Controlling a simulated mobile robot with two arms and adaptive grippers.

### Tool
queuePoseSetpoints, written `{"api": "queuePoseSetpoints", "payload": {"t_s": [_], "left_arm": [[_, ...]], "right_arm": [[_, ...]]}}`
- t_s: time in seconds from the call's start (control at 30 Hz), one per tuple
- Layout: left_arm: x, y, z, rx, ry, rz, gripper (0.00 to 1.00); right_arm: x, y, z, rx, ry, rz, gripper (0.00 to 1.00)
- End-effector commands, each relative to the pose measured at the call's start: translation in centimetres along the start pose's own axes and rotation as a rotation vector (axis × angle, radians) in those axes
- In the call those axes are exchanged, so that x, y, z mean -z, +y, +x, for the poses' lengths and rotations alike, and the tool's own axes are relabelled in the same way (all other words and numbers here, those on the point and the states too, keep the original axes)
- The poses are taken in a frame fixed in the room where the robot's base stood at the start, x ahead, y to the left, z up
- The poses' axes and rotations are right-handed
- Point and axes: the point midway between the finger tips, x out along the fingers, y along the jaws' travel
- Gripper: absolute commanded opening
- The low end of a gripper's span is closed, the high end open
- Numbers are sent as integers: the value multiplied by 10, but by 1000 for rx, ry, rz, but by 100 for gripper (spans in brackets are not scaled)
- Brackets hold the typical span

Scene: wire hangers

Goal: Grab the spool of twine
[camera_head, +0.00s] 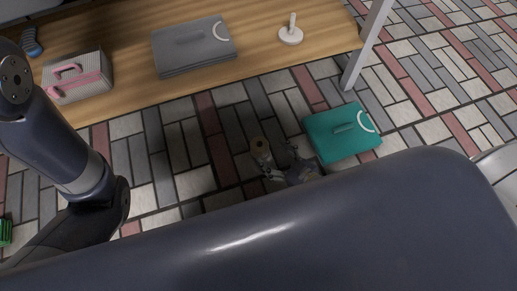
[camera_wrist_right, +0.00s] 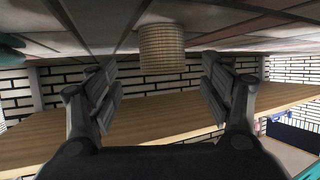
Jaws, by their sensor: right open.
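The spool of twine (camera_head: 260,148) is a small tan cylinder with a dark hole in its top, upright on the tiled floor in the head view. In the right wrist view the spool (camera_wrist_right: 162,48) shows its ribbed tan side, centred between the fingers and beyond their tips. My right gripper (camera_head: 281,163) is open and empty, low near the floor, just to the lower right of the spool. Its two fingers are spread wide in the wrist view (camera_wrist_right: 160,75). My left arm comes in at the left, but its gripper is not in view.
A teal case (camera_head: 342,133) lies on the floor just right of my right gripper. A wooden table (camera_head: 125,60) spans the back, holding a grey case (camera_head: 194,46), a pink-trimmed box (camera_head: 78,78) and a white-based stand (camera_head: 291,33). Floor left of the spool is clear.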

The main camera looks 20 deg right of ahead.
Motion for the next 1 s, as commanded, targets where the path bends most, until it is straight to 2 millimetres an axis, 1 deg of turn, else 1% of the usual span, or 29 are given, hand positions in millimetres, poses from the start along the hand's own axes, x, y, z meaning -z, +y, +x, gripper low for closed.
{"api": "queuePoseSetpoints", "payload": {"t_s": [0.03,0.1,0.27,0.5,0.6,0.73,0.93,0.97,1.0], "left_arm": [[4,2,-5,-2,5,1,40],[6,3,-5,-4,10,2,40],[9,4,-8,-6,14,2,40],[17,9,-32,-6,13,2,40],[19,10,-38,-6,14,2,40],[19,10,-39,-6,14,2,40],[19,10,-38,-6,14,2,40],[19,10,-38,-6,14,2,40],[19,10,-38,-6,14,2,40]], "right_arm": [[-3,0,10,-1,3,2,73],[-2,0,16,-1,2,0,73],[-1,-1,25,0,1,1,73],[2,-4,56,-1,3,3,73],[2,-3,67,-1,2,2,73],[4,-3,72,-1,0,0,73],[5,-3,72,-1,-1,0,73],[5,-3,72,-1,-1,0,68],[5,-3,72,0,-1,0,59]]}}
